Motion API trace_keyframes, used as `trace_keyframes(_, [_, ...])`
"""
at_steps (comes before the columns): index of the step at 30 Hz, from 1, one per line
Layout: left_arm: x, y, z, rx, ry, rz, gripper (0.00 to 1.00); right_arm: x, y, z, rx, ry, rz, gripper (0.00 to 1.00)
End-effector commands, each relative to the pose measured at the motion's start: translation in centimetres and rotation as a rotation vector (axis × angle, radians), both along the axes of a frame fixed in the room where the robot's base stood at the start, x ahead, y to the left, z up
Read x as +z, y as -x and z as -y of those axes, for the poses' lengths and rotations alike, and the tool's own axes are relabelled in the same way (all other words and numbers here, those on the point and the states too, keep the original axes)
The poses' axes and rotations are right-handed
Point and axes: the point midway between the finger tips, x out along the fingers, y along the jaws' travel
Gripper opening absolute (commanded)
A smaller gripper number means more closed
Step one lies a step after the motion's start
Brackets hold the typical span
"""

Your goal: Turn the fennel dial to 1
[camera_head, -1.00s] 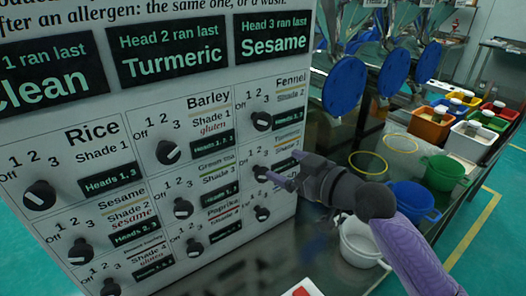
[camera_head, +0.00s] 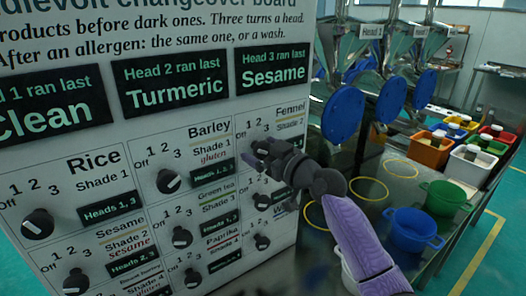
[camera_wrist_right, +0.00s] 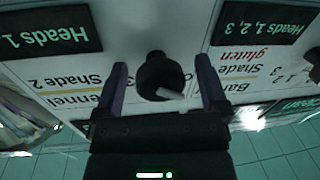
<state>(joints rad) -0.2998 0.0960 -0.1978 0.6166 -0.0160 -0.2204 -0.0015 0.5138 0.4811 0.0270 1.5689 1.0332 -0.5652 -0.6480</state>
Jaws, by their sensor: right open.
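The changeover board (camera_head: 225,130) stands at left and centre in the head view, with rows of black dials. The fennel label (camera_head: 290,107) is at its upper right. My right gripper (camera_head: 262,152) is at the fennel dial and partly covers it in the head view. In the right wrist view the board appears upside down. There the black fennel dial (camera_wrist_right: 160,72), with a white pointer mark, sits between the two spread fingers of my right gripper (camera_wrist_right: 163,85). A gap shows on each side of the dial. The number it points to is hidden. My left gripper is out of view.
The barley dial (camera_head: 168,181) is to the left of the fennel dial. On the bench at right are a blue bucket (camera_head: 414,229), a green bucket (camera_head: 446,196), yellow rings (camera_head: 369,189) and several bins. Blue discs (camera_head: 343,114) of the sieve heads stand behind.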

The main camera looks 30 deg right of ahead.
Motion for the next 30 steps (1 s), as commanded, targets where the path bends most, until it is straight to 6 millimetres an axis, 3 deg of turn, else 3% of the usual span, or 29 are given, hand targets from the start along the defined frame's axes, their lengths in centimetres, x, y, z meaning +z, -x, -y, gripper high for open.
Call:
trace_keyframes(1, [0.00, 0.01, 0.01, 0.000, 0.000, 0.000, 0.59, 0.00, 0.01, 0.00, 0.000, 0.000, 0.000, 0.94])
trace_keyframes(2, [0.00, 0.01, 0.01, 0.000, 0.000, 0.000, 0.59, 0.00, 0.02, 0.01, 0.000, 0.000, 0.000, 0.87])
trace_keyframes(14, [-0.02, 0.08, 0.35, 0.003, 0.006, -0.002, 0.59, -0.03, 0.04, 0.00, 0.001, 0.000, -0.001, 0.03])
trace_keyframes(23, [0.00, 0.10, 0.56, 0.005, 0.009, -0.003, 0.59, -0.06, 0.05, -0.03, 0.001, -0.048, -0.008, 0.02])
trace_keyframes(30, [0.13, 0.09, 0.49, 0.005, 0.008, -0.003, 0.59, -0.06, 0.05, -0.08, 0.002, -0.202, -0.030, 0.02])
